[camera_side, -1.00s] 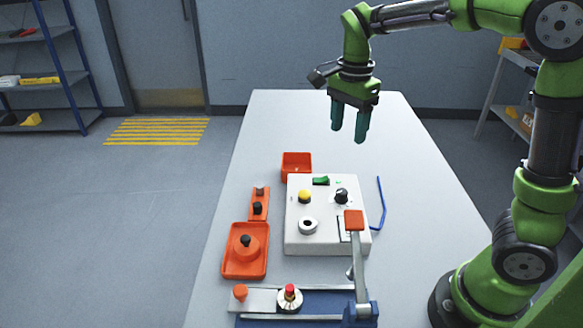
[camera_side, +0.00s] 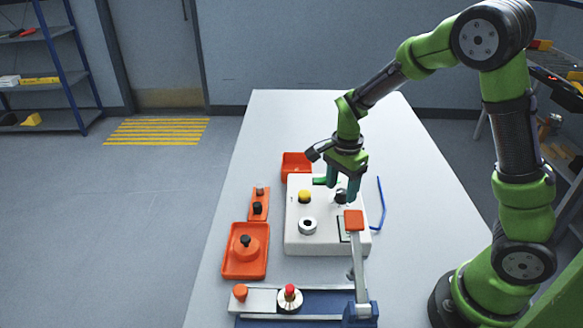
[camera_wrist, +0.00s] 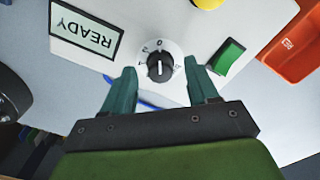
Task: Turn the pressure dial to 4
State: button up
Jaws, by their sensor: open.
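The pressure dial is a black knob (camera_wrist: 160,66) with a white pointer line and a numbered scale around it. It sits on the white control box (camera_side: 300,240), and in the side view the knob (camera_side: 341,197) is partly hidden by my fingers. My gripper (camera_wrist: 163,85) is open, its two teal fingertips on either side of the dial and a little short of it in the wrist view. In the side view my gripper (camera_side: 341,192) is low over the right back part of the box. I cannot tell whether a finger touches the knob.
An orange-topped lever (camera_side: 354,220) rises at the box's front right. An orange bin (camera_side: 297,160) and blue rod (camera_side: 381,204) flank it.

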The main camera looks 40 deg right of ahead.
jog(key=shift+f, duration=0.45)
jog(key=c, duration=1)
jog(key=shift+c, duration=0.2)
